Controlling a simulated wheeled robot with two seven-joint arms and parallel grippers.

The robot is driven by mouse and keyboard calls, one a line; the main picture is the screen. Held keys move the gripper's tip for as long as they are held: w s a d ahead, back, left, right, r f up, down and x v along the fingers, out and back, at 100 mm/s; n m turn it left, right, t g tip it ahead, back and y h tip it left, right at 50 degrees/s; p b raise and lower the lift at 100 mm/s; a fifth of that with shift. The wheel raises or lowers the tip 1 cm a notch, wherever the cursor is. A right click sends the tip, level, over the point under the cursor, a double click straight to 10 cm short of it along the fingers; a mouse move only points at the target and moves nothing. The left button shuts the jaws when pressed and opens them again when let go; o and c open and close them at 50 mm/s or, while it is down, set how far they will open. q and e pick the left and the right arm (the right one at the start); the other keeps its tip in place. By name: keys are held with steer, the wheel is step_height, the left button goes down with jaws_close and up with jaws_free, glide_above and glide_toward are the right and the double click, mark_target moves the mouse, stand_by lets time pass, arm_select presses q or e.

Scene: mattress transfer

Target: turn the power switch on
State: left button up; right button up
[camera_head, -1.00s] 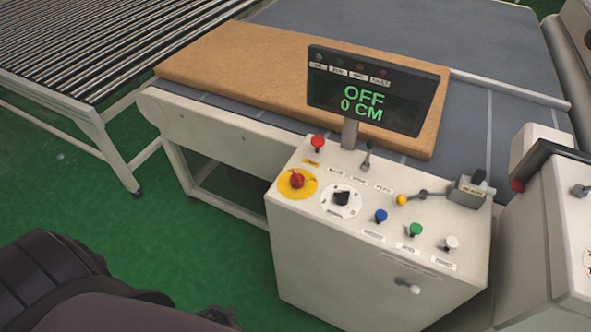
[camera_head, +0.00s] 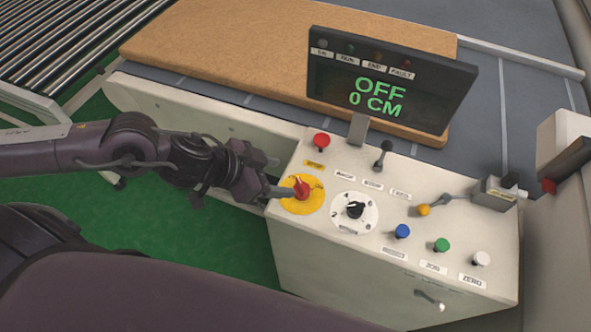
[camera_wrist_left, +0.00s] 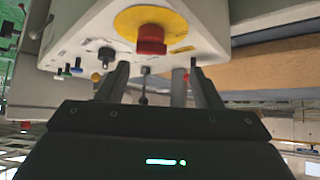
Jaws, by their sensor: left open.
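The white control box (camera_head: 400,283) carries a red knob (camera_head: 301,188) on a round yellow plate (camera_head: 292,206). The knob also shows in the left wrist view (camera_wrist_left: 150,40), above the gap between my fingers. My left gripper (camera_head: 277,191) comes in from the left, at the yellow plate's left edge. Its two fingers (camera_wrist_left: 158,80) stand apart with nothing between them; I cannot tell whether a tip touches the knob. The display (camera_head: 385,88) reads "OFF" and "0 CM". My right gripper is out of view.
A brown mattress (camera_head: 230,50) lies behind.

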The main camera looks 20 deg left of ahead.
mark_target(300, 185)
arm_select(q)
steer(key=shift+s+d, duration=0.25)
steer(key=shift+s, duration=0.15)
steer(key=shift+w+d+f, duration=0.15)
steer(key=shift+w+d, duration=0.05)
steer(key=shift+w+d+f, duration=0.25)
steer(key=shift+d+f, duration=0.15)
steer(key=shift+f, duration=0.05)
steer(key=shift+x, duration=2.8)
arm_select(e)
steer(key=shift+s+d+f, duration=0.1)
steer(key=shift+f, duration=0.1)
